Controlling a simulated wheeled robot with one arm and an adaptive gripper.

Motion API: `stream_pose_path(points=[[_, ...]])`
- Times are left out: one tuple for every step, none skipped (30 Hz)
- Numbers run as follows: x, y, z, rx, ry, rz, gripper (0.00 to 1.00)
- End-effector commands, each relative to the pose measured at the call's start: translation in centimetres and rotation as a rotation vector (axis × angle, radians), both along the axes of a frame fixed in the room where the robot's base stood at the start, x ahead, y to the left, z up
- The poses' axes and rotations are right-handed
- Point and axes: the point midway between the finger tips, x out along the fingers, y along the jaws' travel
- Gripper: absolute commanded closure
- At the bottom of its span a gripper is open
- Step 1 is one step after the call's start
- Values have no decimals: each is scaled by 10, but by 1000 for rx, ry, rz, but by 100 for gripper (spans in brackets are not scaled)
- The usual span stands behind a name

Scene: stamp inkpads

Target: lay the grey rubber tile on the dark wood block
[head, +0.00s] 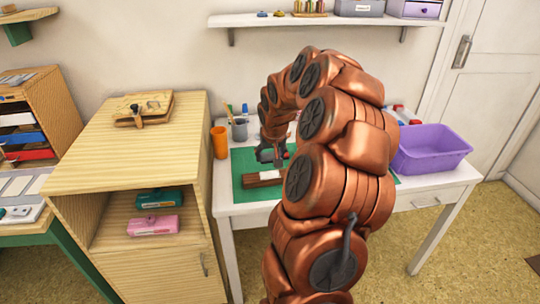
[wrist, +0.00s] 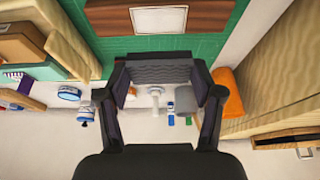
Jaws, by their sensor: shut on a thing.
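The dark wood block (head: 262,180) lies on the green mat in the head view. In the wrist view the block (wrist: 115,20) is at the top edge and bears a pale rectangular patch (wrist: 158,19). My gripper (wrist: 160,82) is shut on the grey rubber tile (wrist: 160,73), which spans between the two fingers with its ribbed dark face showing. In the head view my gripper (head: 271,154) is just above and behind the block, apart from it. The tile cannot be made out clearly there, and my arm hides part of the mat.
The green mat (head: 240,161) covers part of the white table (head: 226,205). An orange cup (head: 219,142) and a grey pen holder (head: 239,129) stand at the back left. A purple bin (head: 430,148) stands at the right. A wooden cabinet (head: 150,180) adjoins the table's left side.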

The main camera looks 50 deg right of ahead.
Motion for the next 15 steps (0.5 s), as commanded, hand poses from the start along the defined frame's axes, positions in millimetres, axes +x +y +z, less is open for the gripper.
stream_pose_path(points=[[0,0,-6,1,1,0,60],[0,0,-8,1,1,0,60],[0,0,-11,1,1,-1,60],[0,0,-13,1,1,-1,60],[0,0,-15,1,1,-1,60],[0,0,-17,1,1,-1,60],[0,0,-19,1,1,-1,60],[0,0,-21,0,0,-1,60],[0,0,-24,0,0,-1,60],[0,0,-26,0,0,-1,60],[0,0,-27,0,0,-1,60],[0,0,-30,0,0,0,60],[0,0,-32,0,0,0,60],[0,0,-34,0,0,0,60],[0,0,-36,0,0,0,60]])
